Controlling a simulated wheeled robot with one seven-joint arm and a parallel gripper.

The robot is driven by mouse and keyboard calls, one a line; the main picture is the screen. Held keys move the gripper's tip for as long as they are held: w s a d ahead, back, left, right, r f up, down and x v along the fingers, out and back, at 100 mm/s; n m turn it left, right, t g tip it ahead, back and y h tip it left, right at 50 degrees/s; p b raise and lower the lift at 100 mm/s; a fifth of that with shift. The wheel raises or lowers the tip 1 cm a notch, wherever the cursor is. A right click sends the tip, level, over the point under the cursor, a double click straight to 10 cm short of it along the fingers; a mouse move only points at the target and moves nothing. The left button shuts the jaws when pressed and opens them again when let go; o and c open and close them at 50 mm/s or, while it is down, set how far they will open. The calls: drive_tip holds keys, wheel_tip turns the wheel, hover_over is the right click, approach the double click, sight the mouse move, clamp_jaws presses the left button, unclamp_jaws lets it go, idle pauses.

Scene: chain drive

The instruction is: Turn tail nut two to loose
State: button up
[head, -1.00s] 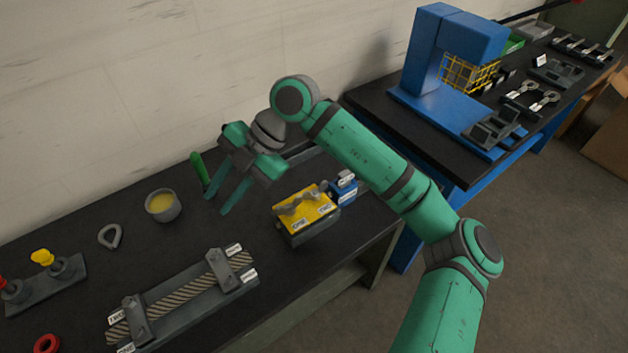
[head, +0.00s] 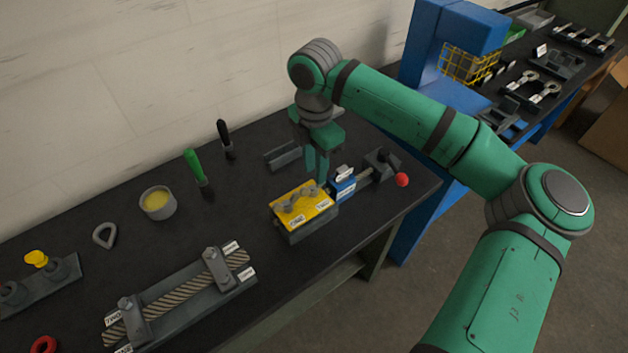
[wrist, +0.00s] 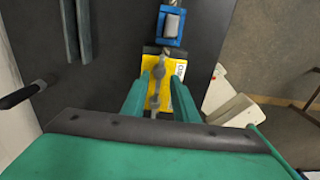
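A yellow-topped block (head: 287,201) stands on the bench with labels ONE and TWO on its front edge. Grey nut-like pieces (head: 291,206) sit on its top; the one by label TWO (head: 311,192) is at the right. My gripper (head: 318,182) points down over that right-hand end. In the wrist view my gripper (wrist: 161,76) has its two fingers apart over the yellow top (wrist: 178,58), with a grey piece (wrist: 155,86) showing between them. I cannot tell whether the fingers touch it.
A blue vise-like part (head: 342,188) adjoins the block's right, with a red-knobbed lever (head: 401,180) beyond. A grey channel (head: 284,156) and two upright handles, green (head: 194,166) and black (head: 224,135), stand behind. A rope clamp fixture (head: 190,303) lies front left.

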sight(313, 188)
wheel_tip(313, 188, down, 5)
drive_tip(key=shift+d+r, duration=0.1)
drive_tip(key=shift+f, duration=0.4)
clamp_jaws()
